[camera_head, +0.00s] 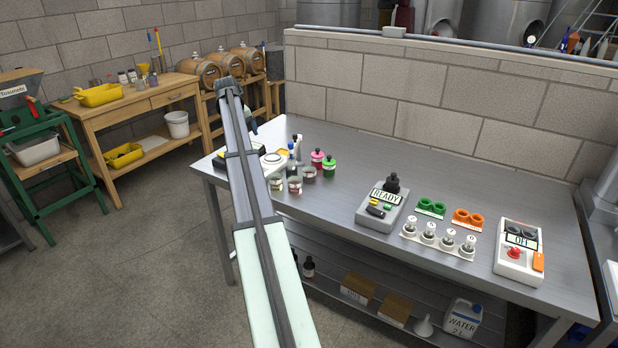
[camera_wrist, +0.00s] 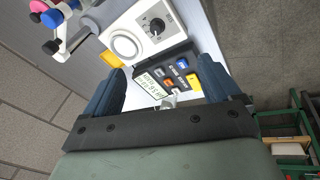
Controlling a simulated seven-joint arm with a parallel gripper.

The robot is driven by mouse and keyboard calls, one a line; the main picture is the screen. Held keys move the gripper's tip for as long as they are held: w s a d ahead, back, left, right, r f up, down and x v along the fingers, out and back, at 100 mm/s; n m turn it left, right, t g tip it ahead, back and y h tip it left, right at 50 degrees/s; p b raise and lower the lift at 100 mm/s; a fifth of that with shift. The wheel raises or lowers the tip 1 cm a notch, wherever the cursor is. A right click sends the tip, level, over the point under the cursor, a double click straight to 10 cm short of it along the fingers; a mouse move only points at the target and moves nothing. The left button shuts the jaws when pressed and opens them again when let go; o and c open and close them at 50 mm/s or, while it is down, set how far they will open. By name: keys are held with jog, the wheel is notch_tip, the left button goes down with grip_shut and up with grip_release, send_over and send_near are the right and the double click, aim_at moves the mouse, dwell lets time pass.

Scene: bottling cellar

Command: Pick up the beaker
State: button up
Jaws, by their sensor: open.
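My gripper (camera_wrist: 158,66) shows in the wrist view with its two dark blue fingers spread apart and nothing clearly held between them. A dark keypad device (camera_wrist: 181,70) with coloured buttons lies beyond and between the fingers. A small pale object (camera_wrist: 169,101) shows low between the fingers; I cannot tell what it is. Small glass vessels with coloured contents (camera_head: 295,185) stand just right of the arm; I cannot tell whether one is the beaker.
A READY device (camera_head: 382,208), a vial rack (camera_head: 438,239) and a control box (camera_head: 519,251) stand further right. A block wall (camera_head: 430,95) rises behind.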

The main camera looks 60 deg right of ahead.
aim_at(309, 175)
jog(key=s+d+f+m+y, duration=0.1)
jog(key=s+d+f+y, duration=0.1)
jog(key=s+d, duration=0.7)
jog(key=s+d+f+m+y, duration=0.15)
jog(key=s+d, duration=0.35)
jog(key=s, duration=0.7)
jog(key=shift+n+h, duration=0.25)
jog(key=f, duration=0.8)
jog(key=shift+w+f, duration=0.5)
jog(key=shift+f, duration=1.15)
jog(key=shift+w+f, duration=0.2)
jog(key=shift+f, duration=1.15)
jog(key=c, duration=1.1)
jog(key=shift+c, duration=0.2)
